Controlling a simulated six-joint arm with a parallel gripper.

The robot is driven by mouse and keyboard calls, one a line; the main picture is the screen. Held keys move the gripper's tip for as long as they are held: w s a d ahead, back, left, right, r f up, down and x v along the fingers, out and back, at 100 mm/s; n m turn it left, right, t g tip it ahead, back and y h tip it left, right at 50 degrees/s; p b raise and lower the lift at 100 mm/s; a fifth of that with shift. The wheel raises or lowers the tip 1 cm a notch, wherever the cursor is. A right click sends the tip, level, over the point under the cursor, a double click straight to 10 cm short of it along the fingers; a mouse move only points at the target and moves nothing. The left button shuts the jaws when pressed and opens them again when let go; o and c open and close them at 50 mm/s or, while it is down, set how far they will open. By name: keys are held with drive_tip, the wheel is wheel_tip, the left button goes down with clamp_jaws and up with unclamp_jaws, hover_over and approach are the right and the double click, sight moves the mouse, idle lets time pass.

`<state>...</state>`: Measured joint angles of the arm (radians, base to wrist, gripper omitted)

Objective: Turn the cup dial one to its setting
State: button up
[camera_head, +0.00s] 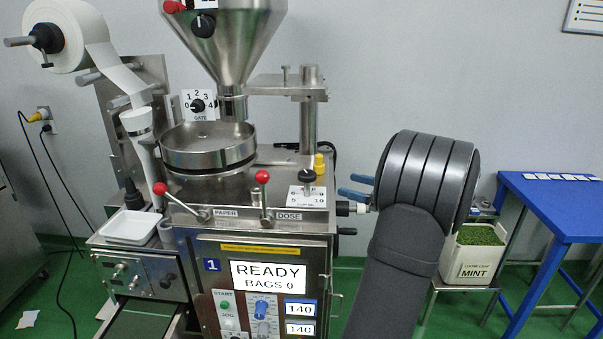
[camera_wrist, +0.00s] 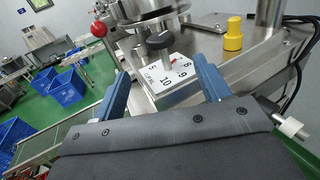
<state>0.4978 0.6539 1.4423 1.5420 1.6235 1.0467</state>
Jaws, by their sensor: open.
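The cup dial (camera_head: 307,190) is a small white plate with numbers and a dark knob on a post, on the right of the machine's top deck. In the wrist view its white plate (camera_wrist: 166,76) lies ahead between my fingers, and the black knob (camera_wrist: 159,41) stands above it. Digits 5, 10, 9 and 8 show on the plate; the pointer's exact setting is hard to read. My gripper (camera_wrist: 163,88) is open, its blue fingers spread on either side of the plate, apart from the knob. In the head view the gripper (camera_head: 356,187) is right of the dial.
A yellow cap (camera_head: 319,163) stands behind the dial. Red-knobbed levers for paper (camera_head: 160,188) and dose (camera_head: 262,177) stand left of it. The round steel pan (camera_head: 207,146) and the gate dial (camera_head: 197,105) are further left. A mint container (camera_head: 473,254) is right of my arm.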

sight(299, 172)
drive_tip(key=x, duration=1.6)
drive_tip(key=c, duration=1)
